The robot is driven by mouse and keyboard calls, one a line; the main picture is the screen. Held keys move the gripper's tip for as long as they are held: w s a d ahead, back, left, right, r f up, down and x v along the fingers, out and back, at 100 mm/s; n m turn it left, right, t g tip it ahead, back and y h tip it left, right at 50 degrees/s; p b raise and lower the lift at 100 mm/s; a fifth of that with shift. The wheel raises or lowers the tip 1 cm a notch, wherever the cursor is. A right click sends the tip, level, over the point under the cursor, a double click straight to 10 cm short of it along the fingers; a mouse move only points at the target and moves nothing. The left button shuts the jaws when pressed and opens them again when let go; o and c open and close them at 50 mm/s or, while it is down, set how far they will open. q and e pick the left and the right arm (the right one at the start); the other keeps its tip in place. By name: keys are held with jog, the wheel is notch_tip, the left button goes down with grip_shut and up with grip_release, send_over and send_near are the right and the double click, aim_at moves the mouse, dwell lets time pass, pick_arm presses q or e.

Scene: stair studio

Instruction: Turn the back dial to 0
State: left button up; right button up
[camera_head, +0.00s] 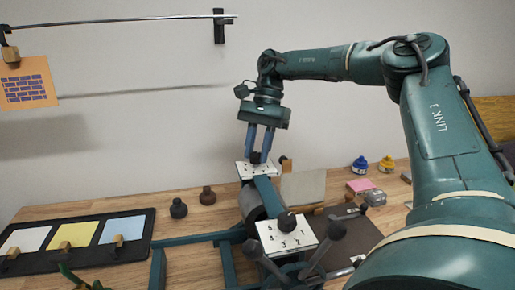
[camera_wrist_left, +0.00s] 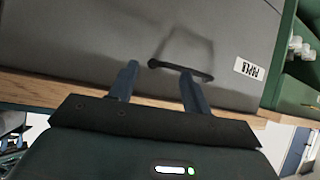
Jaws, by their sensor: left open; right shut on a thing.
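The back dial has a white numbered plate (camera_head: 246,172) and a dark knob (camera_head: 256,158), on the far end of a green-framed machine with a grey roller (camera_head: 251,205). My right gripper (camera_head: 260,152) points down from above and is shut on that knob. The fingers partly hide the knob, and the back plate's figures are too small to read. The front dial (camera_head: 270,240) has a similar white plate with large figures and a black knob (camera_head: 287,222). My left gripper (camera_wrist_left: 158,88) is open and empty in the left wrist view, in front of a grey box-like face with a dark handle (camera_wrist_left: 181,70).
A black tray (camera_head: 84,258) with coloured sheets lies at the left. Blue (camera_head: 360,165) and yellow (camera_head: 387,163) bottles and a pink block (camera_head: 361,185) stand at the right. A rail (camera_head: 120,20) crosses above.

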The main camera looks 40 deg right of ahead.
jog(key=o, duration=1)
jog(key=p+v, duration=0.1)
jog(key=v, duration=1.2)
jog(key=shift+p, duration=0.35)
jog(key=shift+a, duration=0.15)
